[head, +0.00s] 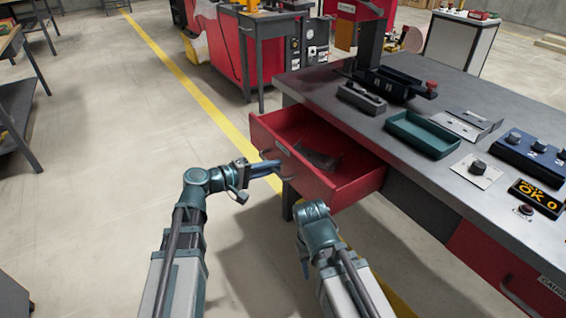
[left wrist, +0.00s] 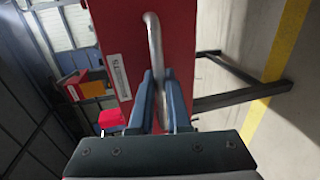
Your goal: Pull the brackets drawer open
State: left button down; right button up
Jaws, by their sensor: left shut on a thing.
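The red brackets drawer (head: 335,189) stands pulled out from under the grey workbench in the head view, with dark brackets (head: 318,158) lying inside. Its front also shows in the left wrist view (left wrist: 178,28), with a white label and a metal bar handle (left wrist: 154,45). My left gripper (head: 279,170) is at the drawer front, and in the left wrist view its blue fingers (left wrist: 160,95) are shut on the handle.
The workbench (head: 475,100) carries a green tray (head: 423,134), a black tray (head: 395,84), metal plates and a control panel (head: 532,156). A second red drawer (head: 508,270) at the right is closed. The floor left of the bench is clear.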

pick_arm(q)
jog(key=shift+f+v, duration=0.2)
jog(key=shift+v, duration=0.8)
jog(key=c, duration=0.9)
grip_release()
jog(key=p+v, duration=0.2)
jog(key=v, duration=1.2)
jog(key=shift+p, duration=0.4)
jog(key=shift+d+f, duration=0.1)
